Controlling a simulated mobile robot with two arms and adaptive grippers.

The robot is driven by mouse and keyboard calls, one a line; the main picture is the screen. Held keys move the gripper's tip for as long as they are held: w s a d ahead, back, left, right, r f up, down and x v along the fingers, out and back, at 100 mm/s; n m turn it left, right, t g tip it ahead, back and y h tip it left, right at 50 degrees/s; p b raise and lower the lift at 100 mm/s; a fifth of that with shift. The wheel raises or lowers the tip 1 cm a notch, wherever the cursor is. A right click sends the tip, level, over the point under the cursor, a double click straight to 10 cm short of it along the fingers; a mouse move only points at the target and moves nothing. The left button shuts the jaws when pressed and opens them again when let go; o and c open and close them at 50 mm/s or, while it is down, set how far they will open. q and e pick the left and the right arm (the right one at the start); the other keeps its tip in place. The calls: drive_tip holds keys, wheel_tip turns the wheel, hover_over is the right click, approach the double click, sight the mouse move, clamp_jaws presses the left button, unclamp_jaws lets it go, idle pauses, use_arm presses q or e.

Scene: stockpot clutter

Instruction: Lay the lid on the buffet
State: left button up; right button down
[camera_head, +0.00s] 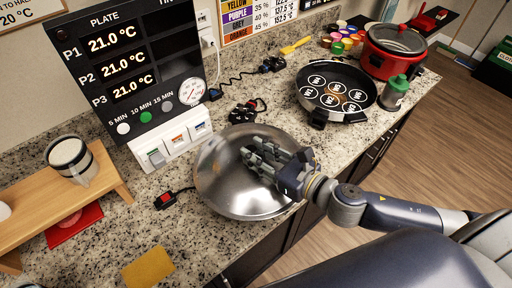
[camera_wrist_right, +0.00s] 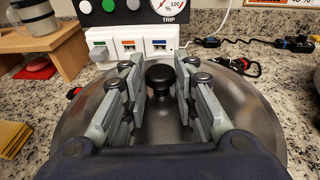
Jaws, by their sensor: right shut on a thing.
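The lid (camera_head: 240,185) is a large, round, shiny steel dome in the middle of the counter, near its front edge. Its black knob (camera_wrist_right: 160,75) shows between the fingers in the right wrist view. My right gripper (camera_head: 262,160) is over the lid and shut on it at the knob. What lies under the lid is hidden. A black round appliance (camera_head: 322,72) with several white-marked discs stands farther back on the counter; I cannot tell whether it is the buffet. My left gripper is not in view.
A control panel (camera_head: 130,60) is behind the lid. A wooden stand (camera_head: 110,180) with a cup is at left. Cords lie behind the lid.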

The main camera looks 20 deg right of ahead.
sight(260, 176)
drive_tip(key=shift+s+d+f+n+g+y+p, duration=0.2)
drive_tip(key=shift+s+n+y, duration=0.15)
drive_tip(key=shift+s, duration=0.15)
drive_tip(key=shift+s+d+f+n+g+y+p, duration=0.1)
drive_tip(key=shift+s+n+g+y+p, duration=0.2)
drive_tip(key=shift+s, duration=0.2)
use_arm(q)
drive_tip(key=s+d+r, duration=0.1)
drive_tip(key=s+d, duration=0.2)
use_arm(e)
drive_tip(key=shift+a+f, duration=0.1)
drive_tip(key=f+b, duration=0.2)
drive_tip(key=shift+w+a+f+b, duration=0.15)
drive_tip(key=shift+a+f+b, duration=0.1)
drive_tip(key=shift+b, duration=0.15)
wheel_tip(260, 176, down, 4)
drive_tip(key=b, duration=0.3)
drive_tip(key=shift+d+r+b, duration=0.1)
drive_tip(key=shift+r+b, duration=0.1)
drive_tip(key=shift+b, duration=0.15)
drive_tip(key=shift+f+b, duration=0.3)
drive_tip(key=shift+b, duration=0.05)
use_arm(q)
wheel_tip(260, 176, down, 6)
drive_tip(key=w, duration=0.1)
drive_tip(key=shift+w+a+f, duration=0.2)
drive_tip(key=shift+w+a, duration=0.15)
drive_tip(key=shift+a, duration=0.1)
